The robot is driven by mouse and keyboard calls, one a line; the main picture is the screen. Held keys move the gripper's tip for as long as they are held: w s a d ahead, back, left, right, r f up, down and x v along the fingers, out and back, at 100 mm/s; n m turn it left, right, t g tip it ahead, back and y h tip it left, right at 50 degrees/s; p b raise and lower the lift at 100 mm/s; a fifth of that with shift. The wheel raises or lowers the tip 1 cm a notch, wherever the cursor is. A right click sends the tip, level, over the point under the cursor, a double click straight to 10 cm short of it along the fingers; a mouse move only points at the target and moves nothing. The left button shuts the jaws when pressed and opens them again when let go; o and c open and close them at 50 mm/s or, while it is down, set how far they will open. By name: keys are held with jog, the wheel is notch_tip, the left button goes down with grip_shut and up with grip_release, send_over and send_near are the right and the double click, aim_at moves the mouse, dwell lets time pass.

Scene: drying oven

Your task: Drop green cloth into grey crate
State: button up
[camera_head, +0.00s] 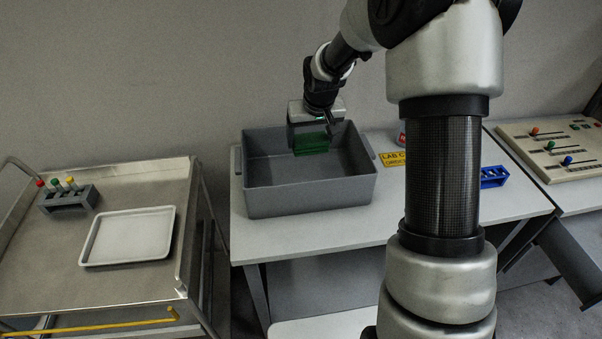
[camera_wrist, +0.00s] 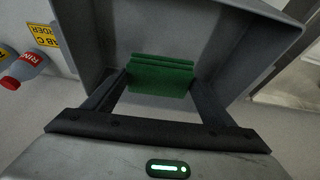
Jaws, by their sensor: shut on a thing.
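The green cloth (camera_head: 312,144) is a small folded piece held at my gripper (camera_head: 310,138), over the far part of the grey crate (camera_head: 312,196). In the wrist view the green cloth (camera_wrist: 160,76) sits between the two dark fingers of my gripper (camera_wrist: 160,84), which are shut on it. The crate's grey walls (camera_wrist: 95,42) surround it in that view. The crate stands on the white table. I cannot tell exactly how far the cloth is above the crate floor.
A metal cart (camera_head: 120,278) at left holds a white tray (camera_head: 130,236) and a rack (camera_head: 70,199) with coloured tops. A yellow sign (camera_head: 393,158) and a blue rack (camera_head: 494,177) are right of the crate. A control panel (camera_head: 556,150) is at far right.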

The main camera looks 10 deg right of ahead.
notch_tip(320, 180, down, 2)
jog(key=shift+b, duration=0.35)
jog(key=o, duration=1.2)
jog(key=shift+r, duration=0.1)
jog(key=v, duration=1.7)
jog(key=shift+s+r, duration=0.1)
